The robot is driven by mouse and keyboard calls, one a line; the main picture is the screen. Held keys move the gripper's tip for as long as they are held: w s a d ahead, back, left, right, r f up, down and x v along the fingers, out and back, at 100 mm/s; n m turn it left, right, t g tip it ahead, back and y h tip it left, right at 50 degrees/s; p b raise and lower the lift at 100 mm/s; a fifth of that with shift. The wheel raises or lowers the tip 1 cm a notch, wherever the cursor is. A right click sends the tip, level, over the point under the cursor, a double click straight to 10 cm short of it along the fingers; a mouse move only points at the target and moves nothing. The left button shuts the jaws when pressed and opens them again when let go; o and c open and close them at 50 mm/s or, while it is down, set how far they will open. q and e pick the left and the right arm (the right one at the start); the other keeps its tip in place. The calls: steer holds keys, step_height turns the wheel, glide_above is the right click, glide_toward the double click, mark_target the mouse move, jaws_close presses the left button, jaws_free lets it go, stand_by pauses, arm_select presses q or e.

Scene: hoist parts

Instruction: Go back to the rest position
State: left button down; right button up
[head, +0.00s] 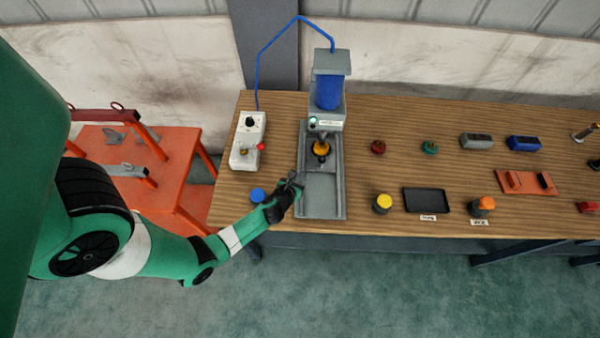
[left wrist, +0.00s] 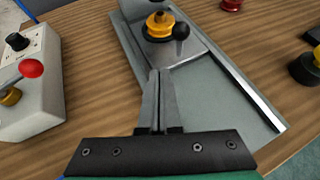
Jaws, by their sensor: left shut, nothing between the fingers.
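My left gripper (head: 292,183) is at the left edge of the grey press base on the wooden table. It is shut and empty; in the left wrist view its fingers (left wrist: 156,100) are pressed together. Ahead of the fingertips in that view is a yellow part with a black ball knob (left wrist: 160,25). In the head view this yellow part (head: 320,147) sits under the blue-bodied press (head: 328,92). My right gripper does not show in either view.
A white control box with a red knob (head: 248,140) stands left of the press. A blue cap (head: 257,194) lies near my left gripper. To the right are a yellow-topped part (head: 383,203), a black tray (head: 426,200) and several small parts. An orange table (head: 150,165) stands at left.

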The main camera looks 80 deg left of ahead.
arm_select(q)
steer(key=shift+s+d+r, duration=0.25)
steer(key=shift+d, duration=0.1)
